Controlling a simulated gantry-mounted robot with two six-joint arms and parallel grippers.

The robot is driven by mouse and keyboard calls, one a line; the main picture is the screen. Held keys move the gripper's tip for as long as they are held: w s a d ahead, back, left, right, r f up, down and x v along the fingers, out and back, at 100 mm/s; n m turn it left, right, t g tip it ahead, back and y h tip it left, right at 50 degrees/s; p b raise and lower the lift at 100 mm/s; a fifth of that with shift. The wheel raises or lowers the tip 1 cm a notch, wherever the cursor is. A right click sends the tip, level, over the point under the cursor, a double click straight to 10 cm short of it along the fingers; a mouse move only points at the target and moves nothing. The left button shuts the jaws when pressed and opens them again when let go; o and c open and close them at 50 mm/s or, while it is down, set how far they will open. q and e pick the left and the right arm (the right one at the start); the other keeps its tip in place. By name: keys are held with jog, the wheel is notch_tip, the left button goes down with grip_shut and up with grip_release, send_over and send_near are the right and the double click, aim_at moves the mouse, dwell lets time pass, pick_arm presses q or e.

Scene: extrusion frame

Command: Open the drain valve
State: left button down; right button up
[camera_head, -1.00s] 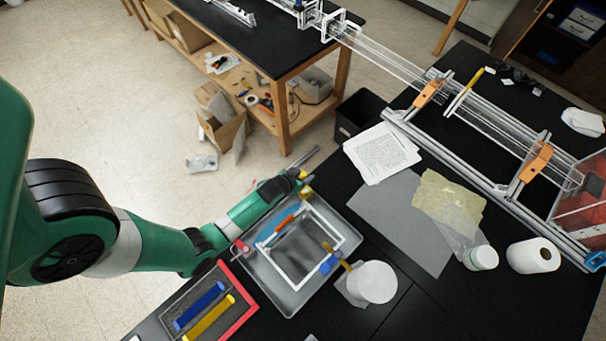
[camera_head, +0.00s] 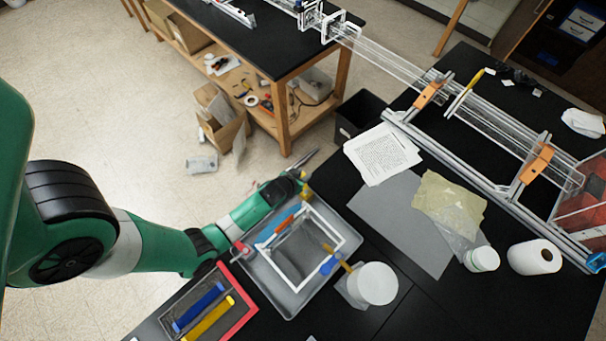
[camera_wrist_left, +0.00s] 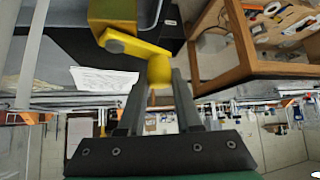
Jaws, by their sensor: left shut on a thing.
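The drain valve shows in the left wrist view as a yellow body (camera_wrist_left: 112,12) with a yellow lever (camera_wrist_left: 133,45) ending in a round knob. In the head view, a small yellow part of it (camera_head: 305,192) shows just below my left gripper (camera_head: 304,169), at the top corner of the metal tray. In the left wrist view my left gripper (camera_wrist_left: 158,82) is shut on the knob end of the lever, with a finger on each side. The lever slants away from the body. My right gripper is not in view.
A red-rimmed tray (camera_head: 246,318) is in front. Papers (camera_head: 382,153) lie behind, near a black bin (camera_head: 358,115).

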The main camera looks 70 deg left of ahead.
pick_arm(q)
jog(key=shift+s+d+f+n+g+y+b, duration=0.1)
jog(key=shift+s+n+g+y+b, duration=0.25)
jog(key=shift+n, duration=0.2)
jog(key=shift+s+f+n+g+y+b, duration=0.1)
jog(key=shift+n+g+y+b, duration=0.15)
jog(key=shift+n+b, duration=0.25)
jog(key=shift+s+r+n, duration=0.15)
jog(key=shift+s+n, duration=0.05)
jog(key=shift+n, duration=0.15)
jog(key=c, duration=0.6)
grip_release()
jog(key=shift+r, duration=0.1)
